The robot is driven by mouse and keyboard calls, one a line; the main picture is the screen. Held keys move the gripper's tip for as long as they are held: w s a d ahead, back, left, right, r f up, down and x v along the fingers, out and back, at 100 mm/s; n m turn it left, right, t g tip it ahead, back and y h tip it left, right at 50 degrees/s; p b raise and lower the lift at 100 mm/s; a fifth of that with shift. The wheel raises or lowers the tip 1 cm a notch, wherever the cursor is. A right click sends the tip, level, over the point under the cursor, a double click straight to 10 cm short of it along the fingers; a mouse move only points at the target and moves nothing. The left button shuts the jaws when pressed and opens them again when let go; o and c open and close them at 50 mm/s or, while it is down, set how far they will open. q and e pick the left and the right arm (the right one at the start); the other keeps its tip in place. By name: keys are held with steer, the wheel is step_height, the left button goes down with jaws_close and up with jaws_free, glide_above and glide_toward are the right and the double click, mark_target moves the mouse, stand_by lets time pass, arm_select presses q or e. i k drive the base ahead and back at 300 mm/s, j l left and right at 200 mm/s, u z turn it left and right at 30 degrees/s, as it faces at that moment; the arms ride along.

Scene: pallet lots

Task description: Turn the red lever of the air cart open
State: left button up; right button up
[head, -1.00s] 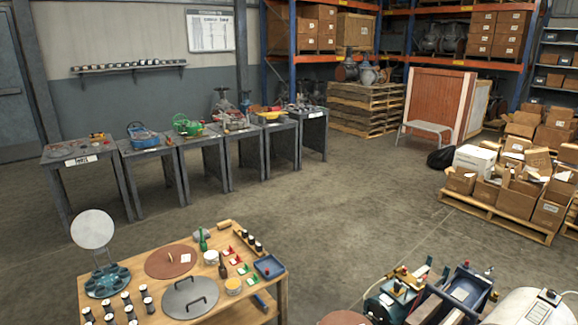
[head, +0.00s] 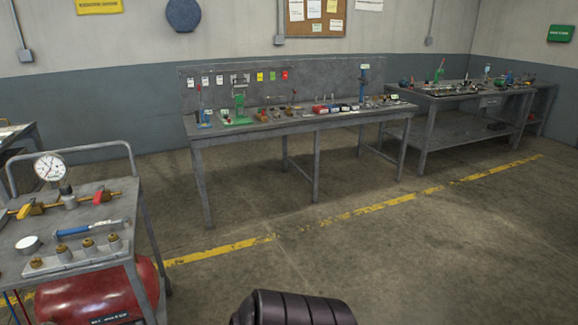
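The air cart (head: 110,262) stands at the left edge of the head view. It has a grey top, a tube handle and a red tank (head: 97,298) below. A round white dial gauge (head: 50,167) stands upright on its top. A brass pipe line runs across the top, with a small red lever (head: 76,187) just right of the gauge. A yellow handle (head: 27,211) sits further left on the line. The lever is small, and I cannot tell its exact setting. Neither of my grippers shows.
A long grey workbench (head: 300,124) with small tools and fixtures stands along the wall. A second bench (head: 458,93) stands further right. A blue-handled tool (head: 88,228) and several brass fittings lie on the cart's front. The floor right of the cart is clear, with a yellow line.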

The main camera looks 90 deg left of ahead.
mark_target(98, 197)
steer(key=u, duration=4)
steer(key=i+l+u, duration=0.25)
steer(key=i, duration=0.15)
steer(key=i+l+u, duration=0.1)
steer(key=i+u, duration=0.2)
steer(key=i, duration=0.1)
